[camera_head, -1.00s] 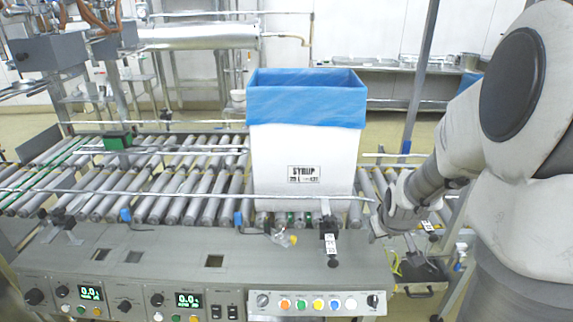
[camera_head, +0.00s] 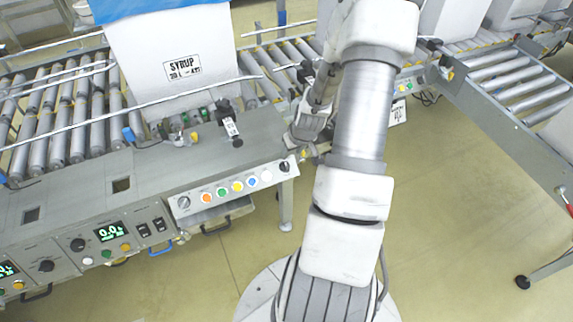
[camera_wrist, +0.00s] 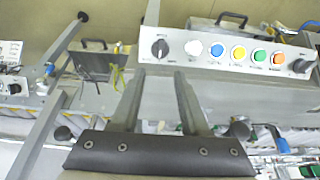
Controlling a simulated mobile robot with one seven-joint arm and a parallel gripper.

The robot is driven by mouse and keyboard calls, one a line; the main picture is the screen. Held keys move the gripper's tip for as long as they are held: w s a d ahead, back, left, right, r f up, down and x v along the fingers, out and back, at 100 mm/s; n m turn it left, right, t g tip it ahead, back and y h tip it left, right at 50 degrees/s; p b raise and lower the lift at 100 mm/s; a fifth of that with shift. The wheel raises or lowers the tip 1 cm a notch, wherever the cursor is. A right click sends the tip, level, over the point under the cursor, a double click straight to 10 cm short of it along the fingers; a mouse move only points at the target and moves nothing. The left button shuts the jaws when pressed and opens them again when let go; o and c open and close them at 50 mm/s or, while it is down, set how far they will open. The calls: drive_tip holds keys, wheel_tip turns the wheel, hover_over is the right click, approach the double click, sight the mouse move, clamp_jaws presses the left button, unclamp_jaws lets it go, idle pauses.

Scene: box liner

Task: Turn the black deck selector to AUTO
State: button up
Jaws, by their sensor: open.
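A button panel (camera_head: 232,187) on the machine's front has a black knob at each end. The right-end knob (camera_head: 284,166) also shows in the wrist view (camera_wrist: 160,48), beside the white button, with small unreadable markings around it. The left-end knob (camera_head: 184,202) appears at the right in the wrist view (camera_wrist: 301,66). I cannot read which one is the deck selector. My gripper (camera_wrist: 160,76) is open and empty, its two fingers pointing toward the panel. In the wrist picture the knob beside the white button lies just beyond and between the fingertips, apart from them.
Coloured buttons (camera_head: 237,186) line the panel between the knobs. A white SYRUP box (camera_head: 170,65) with a blue liner stands on the roller conveyor (camera_head: 65,120). A black clamp handle (camera_head: 229,124) sits above the panel. Open floor (camera_head: 450,220) lies to the right.

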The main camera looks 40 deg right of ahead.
sight(286, 165)
drive_tip(key=b+x, duration=0.1)
drive_tip(key=x, duration=0.9)
drive_tip(key=shift+w+f+b, duration=0.25)
drive_tip(key=shift+f+b, duration=0.1)
clamp_jaws()
